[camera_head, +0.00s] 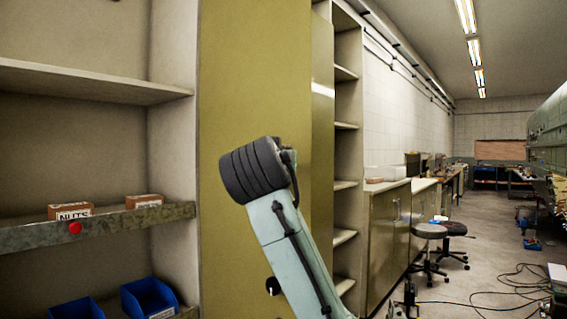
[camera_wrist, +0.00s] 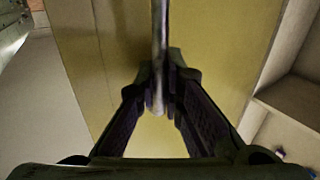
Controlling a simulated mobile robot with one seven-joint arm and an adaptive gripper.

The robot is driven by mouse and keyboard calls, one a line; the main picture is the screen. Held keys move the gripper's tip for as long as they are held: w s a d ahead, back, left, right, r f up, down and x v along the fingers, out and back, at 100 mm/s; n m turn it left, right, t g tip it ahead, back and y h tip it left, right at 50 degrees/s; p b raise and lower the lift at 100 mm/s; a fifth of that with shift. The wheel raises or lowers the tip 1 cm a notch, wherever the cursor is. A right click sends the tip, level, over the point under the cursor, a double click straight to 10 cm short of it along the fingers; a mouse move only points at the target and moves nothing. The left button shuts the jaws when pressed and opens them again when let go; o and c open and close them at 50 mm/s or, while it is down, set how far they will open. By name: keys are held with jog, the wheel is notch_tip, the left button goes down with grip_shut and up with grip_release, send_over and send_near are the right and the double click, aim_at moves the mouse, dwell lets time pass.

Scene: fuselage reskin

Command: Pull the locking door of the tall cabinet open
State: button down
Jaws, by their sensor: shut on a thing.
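The tall cabinet's door is a wide olive-yellow panel (camera_head: 250,75) in the middle of the head view, and it fills much of the wrist view (camera_wrist: 225,45). A slim metal handle bar (camera_wrist: 159,40) runs down from the top of the wrist view. My gripper (camera_wrist: 164,100) has its two dark fingers closed around the bar's lower end, in front of the yellow surface. In the head view my own arm covers part of the panel, and the gripper and handle cannot be made out. I cannot tell how far the door stands open.
Open shelves to the left hold boxes labelled NUTS (camera_head: 72,211) and blue bins (camera_head: 150,298). A narrow open shelf unit (camera_head: 346,130) stands right of the yellow panels. Further right are counters (camera_head: 385,235), stools (camera_head: 430,232) and cables on the floor (camera_head: 500,290). The aisle floor between is partly clear.

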jog(key=shift+s+a, duration=0.1)
jog(key=shift+s, duration=0.1)
jog(key=shift+h, duration=0.3)
jog(key=c, duration=1.9)
grip_release()
jog(key=shift+o, duration=1)
jog(key=shift+s+a, duration=0.1)
jog(key=v, duration=1.2)
jog(key=shift+r, duration=0.1)
